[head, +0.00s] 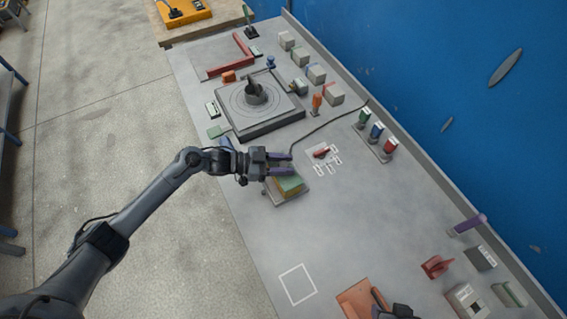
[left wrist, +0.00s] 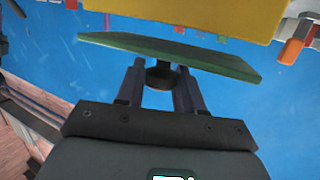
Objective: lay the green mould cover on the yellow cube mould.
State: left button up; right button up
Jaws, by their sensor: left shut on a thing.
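The yellow cube mould (head: 279,196) stands on a grey base plate in the middle of the bench. It also shows as a yellow block (left wrist: 200,15) at the top of the left wrist view. My left gripper (head: 285,163) is shut on the dark knob of the green mould cover (left wrist: 165,54), a flat plate. The cover (head: 290,184) shows as a green face beside the gripper in the head view. In the left wrist view the cover lies close to the yellow mould, slightly tilted; I cannot tell whether they touch.
A grey turntable (head: 285,117) stands left of the cable on the bench. Red, blue and green items (head: 377,131) stand in a rack near the wall. A red clip (head: 322,152) lies beside white markings.

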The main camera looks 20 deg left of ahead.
pick_arm(q)
jog(key=shift+f+b, duration=0.4)
jog(key=shift+f, duration=0.15)
pick_arm(e)
jog(key=shift+f, duration=0.4)
pick_arm(q)
jog(key=shift+c, duration=0.5)
jog(key=o, duration=1.1)
jog(key=shift+o, duration=0.2)
jog(key=shift+r, duration=0.1)
pick_arm(e)
jog(key=shift+d+r, duration=0.1)
